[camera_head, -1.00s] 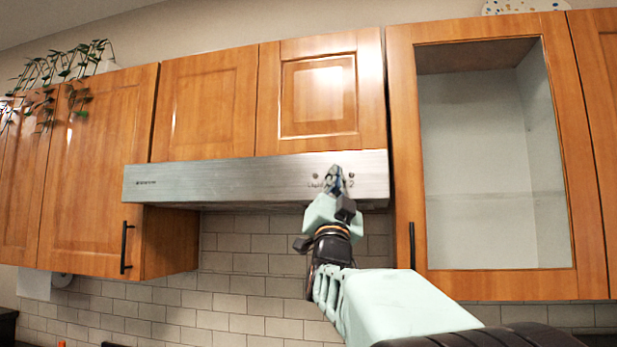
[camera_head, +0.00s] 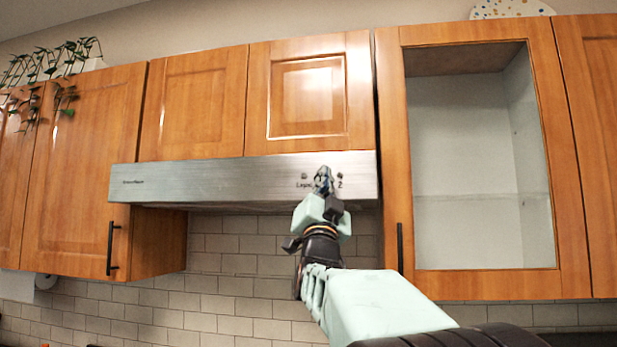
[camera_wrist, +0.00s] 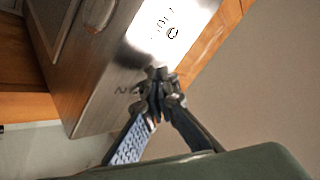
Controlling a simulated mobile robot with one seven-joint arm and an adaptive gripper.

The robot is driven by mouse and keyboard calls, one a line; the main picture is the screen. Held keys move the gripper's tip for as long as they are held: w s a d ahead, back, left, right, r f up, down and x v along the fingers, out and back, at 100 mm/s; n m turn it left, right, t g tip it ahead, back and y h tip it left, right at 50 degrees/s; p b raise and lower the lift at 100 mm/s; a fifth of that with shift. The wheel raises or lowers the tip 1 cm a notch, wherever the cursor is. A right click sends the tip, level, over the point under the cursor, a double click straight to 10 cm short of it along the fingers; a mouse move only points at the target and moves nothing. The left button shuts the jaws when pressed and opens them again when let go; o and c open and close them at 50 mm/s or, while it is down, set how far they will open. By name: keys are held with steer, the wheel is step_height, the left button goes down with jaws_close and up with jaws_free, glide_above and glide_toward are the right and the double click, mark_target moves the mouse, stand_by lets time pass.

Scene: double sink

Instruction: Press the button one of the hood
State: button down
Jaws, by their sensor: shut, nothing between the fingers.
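The hood (camera_head: 210,182) is a long brushed-metal panel under the wall cabinets. Near its right end are small round controls: one over the "Light" label (camera_head: 304,176) and one over a "2" (camera_head: 340,176). My gripper (camera_head: 324,177) is shut and empty, its fingertips over the panel between these two and covering that part, so button one is hidden. In the wrist view the fingertips (camera_wrist: 157,78) are at the panel between the "Light" control (camera_wrist: 172,33) and the "2" mark (camera_wrist: 122,90). I cannot tell whether they touch it.
Wooden cabinets (camera_head: 194,105) stand above the hood, and a cabinet with a glazed or open front (camera_head: 390,150) is to its right. A lower-hanging cabinet (camera_head: 85,170) is on the left. White tiles (camera_head: 235,265) cover the wall below.

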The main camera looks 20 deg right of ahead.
steer(key=shift+s+f, duration=0.1)
steer(key=shift+s+a+b, duration=0.4)
steer(key=shift+s+b, duration=0.1)
steer(key=shift+b, duration=0.25)
steer(key=s+a+b, duration=0.2)
steer(key=s+b, duration=0.1)
steer(key=s, duration=0.1)
steer(key=shift+s+a+b, duration=0.1)
steer(key=shift+a+b, duration=0.2)
steer(key=shift+a, duration=0.1)
